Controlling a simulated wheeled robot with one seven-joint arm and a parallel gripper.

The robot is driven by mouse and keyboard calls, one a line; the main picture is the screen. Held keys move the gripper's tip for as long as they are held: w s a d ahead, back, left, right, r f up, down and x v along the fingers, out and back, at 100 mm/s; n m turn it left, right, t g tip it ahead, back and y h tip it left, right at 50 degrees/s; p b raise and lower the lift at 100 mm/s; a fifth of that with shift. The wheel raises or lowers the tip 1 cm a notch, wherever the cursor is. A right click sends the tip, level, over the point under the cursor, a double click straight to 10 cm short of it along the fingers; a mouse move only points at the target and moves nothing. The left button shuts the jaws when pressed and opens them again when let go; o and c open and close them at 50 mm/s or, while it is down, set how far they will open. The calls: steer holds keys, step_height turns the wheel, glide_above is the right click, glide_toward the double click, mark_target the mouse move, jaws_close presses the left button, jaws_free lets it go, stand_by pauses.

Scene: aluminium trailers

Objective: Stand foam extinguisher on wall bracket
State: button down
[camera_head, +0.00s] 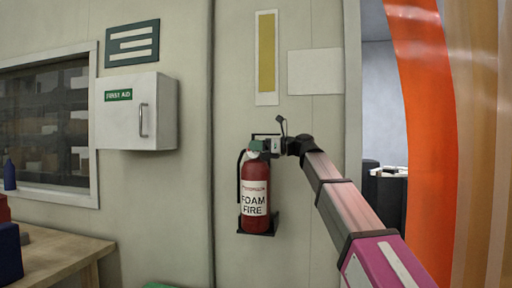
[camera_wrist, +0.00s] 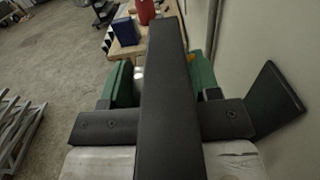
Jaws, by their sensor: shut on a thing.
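The foam extinguisher (camera_head: 254,188), a red cylinder with a white label reading "FOAM FIRE", is upright at the wall in the head view. Its base is at the small black lower shelf of the wall bracket (camera_head: 271,226); I cannot tell whether it rests on it or hovers just above. A black hose runs down its left side. My gripper (camera_head: 262,147) is shut on the extinguisher's top, coming from the right. In the wrist view, green finger parts (camera_wrist: 120,84) show on both sides of a long dark bar, which hides the grip.
A white first aid cabinet (camera_head: 138,112) hangs to the left, beside a window (camera_head: 48,58). A wooden table (camera_head: 62,258) stands at lower left with a blue box (camera_head: 10,252). An orange strip curtain (camera_head: 430,130) hangs at right.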

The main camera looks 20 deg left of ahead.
steer(key=shift+w+a+r, duration=0.1)
steer(key=shift+w+a, duration=0.05)
steer(key=shift+w, duration=1.1)
steer(key=shift+w+a, duration=0.15)
steer(key=shift+w, duration=1.1)
steer(key=shift+s+f, duration=0.1)
steer(key=shift+f, duration=0.4)
steer(key=shift+c, duration=2)
jaws_free()
steer(key=shift+o, duration=0.7)
steer(key=shift+f, duration=0.3)
steer(key=w+d, duration=0.1)
steer(key=d, duration=1)
steer(key=shift+r, duration=0.2)
steer(key=shift+w+a, duration=0.1)
